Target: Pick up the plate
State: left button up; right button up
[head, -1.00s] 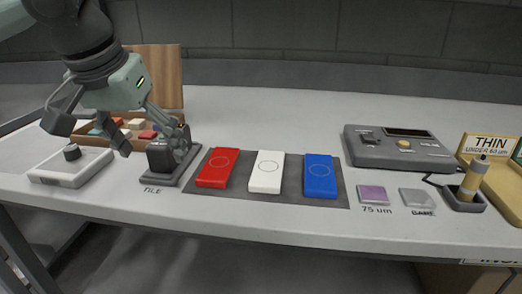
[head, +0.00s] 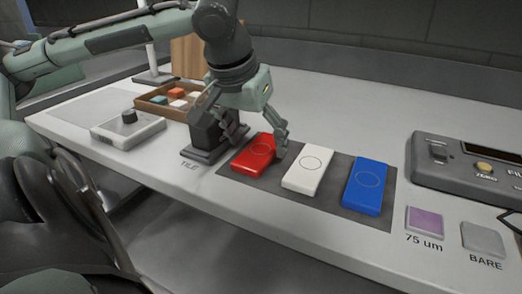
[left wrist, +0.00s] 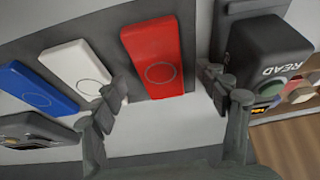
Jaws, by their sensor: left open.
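Three flat plates lie side by side on a dark grey mat (head: 333,161): a red plate (head: 250,162), a white plate (head: 307,172) and a blue plate (head: 367,188), each marked with a ring. My left gripper (head: 257,132) is open and empty over the far end of the red plate. In the left wrist view, the red plate (left wrist: 152,48) lies between the open fingers of the left gripper (left wrist: 163,88), with the white plate (left wrist: 78,68) and blue plate (left wrist: 36,90) to the left. Contact with the red plate cannot be told.
A dark block-shaped device (head: 207,134) stands close left of the red plate, beside my finger; its top reads READ in the wrist view (left wrist: 268,62). A wooden tray (head: 150,103) and white box (head: 127,130) are further left. A grey meter (head: 450,170) stands right.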

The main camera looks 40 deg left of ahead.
pick_arm(q)
jog(key=shift+w+f, duration=0.2)
jog(key=shift+f, duration=0.45)
jog(key=shift+w+a+f, duration=0.1)
jog(key=shift+f, duration=0.1)
jog(key=c, duration=1.3)
jog(key=shift+r, duration=0.1)
jog(key=shift+c, duration=0.4)
pick_arm(e)
jog(key=shift+w+d+r, duration=0.1)
jog(key=shift+w+r, duration=0.05)
jog(key=shift+r, duration=0.25)
pick_arm(q)
jog(key=shift+r, duration=0.1)
pick_arm(e)
jog(key=shift+r, duration=0.1)
